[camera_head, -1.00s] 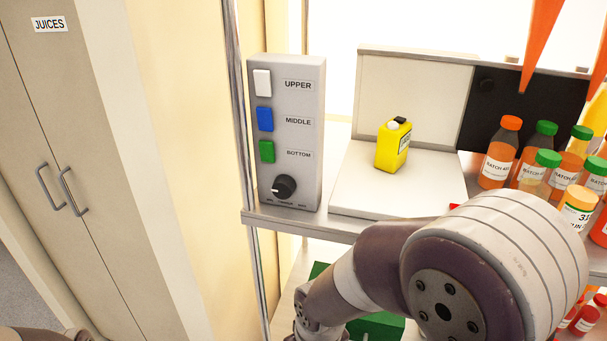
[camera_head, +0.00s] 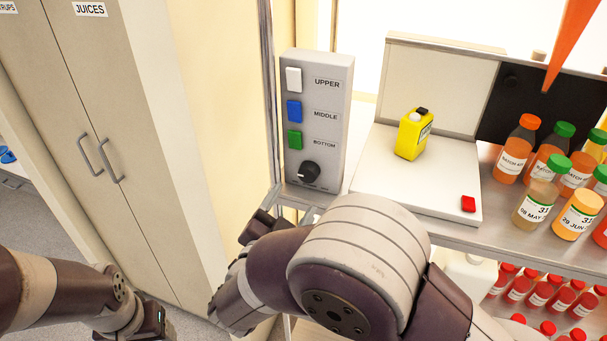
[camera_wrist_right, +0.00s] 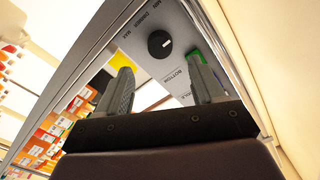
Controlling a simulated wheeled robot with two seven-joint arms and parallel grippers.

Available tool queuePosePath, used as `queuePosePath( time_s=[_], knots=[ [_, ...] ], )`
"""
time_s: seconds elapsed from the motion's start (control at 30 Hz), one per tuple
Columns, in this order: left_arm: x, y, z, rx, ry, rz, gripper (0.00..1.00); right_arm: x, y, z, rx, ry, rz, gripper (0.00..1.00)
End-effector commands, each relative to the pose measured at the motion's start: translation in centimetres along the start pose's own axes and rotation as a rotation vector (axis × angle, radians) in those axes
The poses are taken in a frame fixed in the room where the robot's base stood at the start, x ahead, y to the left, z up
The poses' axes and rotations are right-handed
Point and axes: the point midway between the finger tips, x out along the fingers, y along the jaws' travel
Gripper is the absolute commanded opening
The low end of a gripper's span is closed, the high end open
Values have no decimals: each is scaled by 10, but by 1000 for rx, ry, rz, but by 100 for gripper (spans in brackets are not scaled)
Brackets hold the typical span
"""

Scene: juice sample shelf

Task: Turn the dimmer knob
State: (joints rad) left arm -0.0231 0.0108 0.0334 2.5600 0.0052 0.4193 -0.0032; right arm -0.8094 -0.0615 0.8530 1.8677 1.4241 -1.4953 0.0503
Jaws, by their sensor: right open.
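The black dimmer knob (camera_head: 310,171) is at the bottom of a grey control panel (camera_head: 344,105), below white, blue and green switches. In the right wrist view the knob (camera_wrist_right: 160,44) shows above and beyond the fingertips, with a white mark on its face. My right gripper (camera_head: 258,222) is below and left of the knob in the head view, apart from it. In the right wrist view its two fingers (camera_wrist_right: 162,82) are spread with nothing between them. My left arm is at the lower left; its gripper end (camera_head: 152,322) is dark and partly cut off.
The panel stands at the left end of a metal shelf (camera_head: 455,236), beside a metal post (camera_head: 271,100). A white platform (camera_head: 375,180) holds a yellow bottle (camera_head: 411,136) and a red button (camera_head: 468,204). Several juice bottles (camera_head: 516,148) stand at right. A cabinet (camera_head: 95,120) is at left.

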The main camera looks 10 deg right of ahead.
Motion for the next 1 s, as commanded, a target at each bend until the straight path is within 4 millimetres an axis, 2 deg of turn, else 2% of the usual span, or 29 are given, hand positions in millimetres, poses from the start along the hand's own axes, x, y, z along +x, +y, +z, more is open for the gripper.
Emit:
queuePosePath(
  time_s=[0.03,0.1,0.3,0.43,0.67,0.7,0.87,1.0],
  knots=[
    [-9,0,-1,0,0,0,67,14,-2,-5,0,4,7,68],
    [-14,0,-2,0,0,0,67,32,-1,-4,-1,3,6,68],
    [-22,0,-3,0,0,0,67,64,-1,-2,1,0,1,68],
    [-23,0,-3,0,0,0,67,71,-1,0,1,-2,-1,68],
    [-23,0,-3,0,0,0,67,72,-1,0,1,-2,-2,68],
    [-23,0,-3,0,0,0,67,72,-1,0,1,-2,-2,64],
    [-23,0,-3,0,0,0,67,72,-1,0,1,-2,-2,12],
    [-28,0,-3,0,0,0,67,72,-2,-2,-33,-3,-1,12]
  ],
)
